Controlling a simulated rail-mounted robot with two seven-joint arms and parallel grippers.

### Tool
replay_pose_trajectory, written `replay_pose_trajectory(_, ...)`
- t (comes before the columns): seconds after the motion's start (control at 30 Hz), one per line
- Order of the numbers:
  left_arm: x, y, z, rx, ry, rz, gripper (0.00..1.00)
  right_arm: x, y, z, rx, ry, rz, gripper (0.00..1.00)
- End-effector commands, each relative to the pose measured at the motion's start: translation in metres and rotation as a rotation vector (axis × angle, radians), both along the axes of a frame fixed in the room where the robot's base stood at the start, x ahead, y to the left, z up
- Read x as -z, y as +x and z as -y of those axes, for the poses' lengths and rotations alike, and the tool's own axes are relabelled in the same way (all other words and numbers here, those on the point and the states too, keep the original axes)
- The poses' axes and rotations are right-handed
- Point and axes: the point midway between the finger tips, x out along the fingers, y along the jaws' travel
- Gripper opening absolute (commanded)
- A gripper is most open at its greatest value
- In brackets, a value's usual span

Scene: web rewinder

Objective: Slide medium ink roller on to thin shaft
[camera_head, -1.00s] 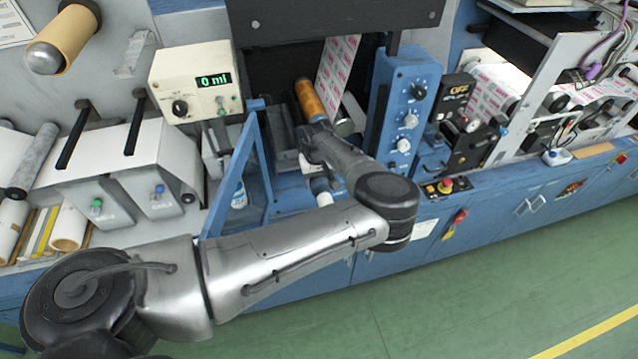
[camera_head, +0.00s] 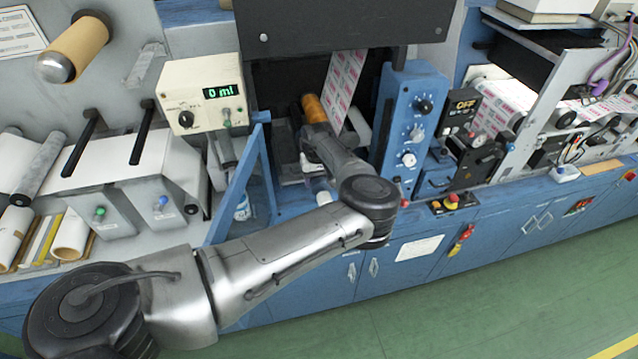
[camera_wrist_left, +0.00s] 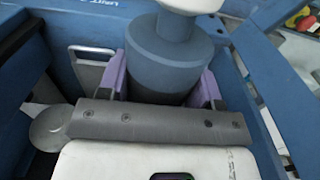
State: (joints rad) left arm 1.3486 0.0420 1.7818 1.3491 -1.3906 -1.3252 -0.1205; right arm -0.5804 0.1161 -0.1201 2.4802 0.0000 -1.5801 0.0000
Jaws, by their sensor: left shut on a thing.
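My left gripper (camera_wrist_left: 168,82) is shut on a blue-grey stepped cylinder (camera_wrist_left: 170,55) with a white end, which I take to be the ink roller. The purple finger pads sit on either side of it. In the head view, my left arm reaches into the dark bay of the machine, and the wrist hides most of the gripper and roller. A white roller end (camera_head: 324,197) shows just below the wrist. An orange-copper roller (camera_head: 315,108) lies behind the wrist. I cannot pick out the thin shaft. My right gripper is not in view.
A blue door frame (camera_head: 240,185) stands left of the arm. A blue control panel (camera_head: 410,115) with knobs stands close on the right. A printed web (camera_head: 345,85) hangs at the back of the bay. Blue cabinets (camera_head: 420,265) run below.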

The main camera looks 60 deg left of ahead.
Motion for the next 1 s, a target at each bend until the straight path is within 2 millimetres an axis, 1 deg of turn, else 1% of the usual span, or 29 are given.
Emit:
replay_pose_trajectory(0.37, 0.0, 0.005, -0.021, 0.0, 0.002, 0.0, 0.3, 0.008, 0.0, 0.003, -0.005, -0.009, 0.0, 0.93)
replay_pose_trajectory(1.0, 0.001, 0.014, -0.056, 0.001, 0.003, 0.002, 0.3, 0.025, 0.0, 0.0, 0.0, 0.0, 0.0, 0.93)
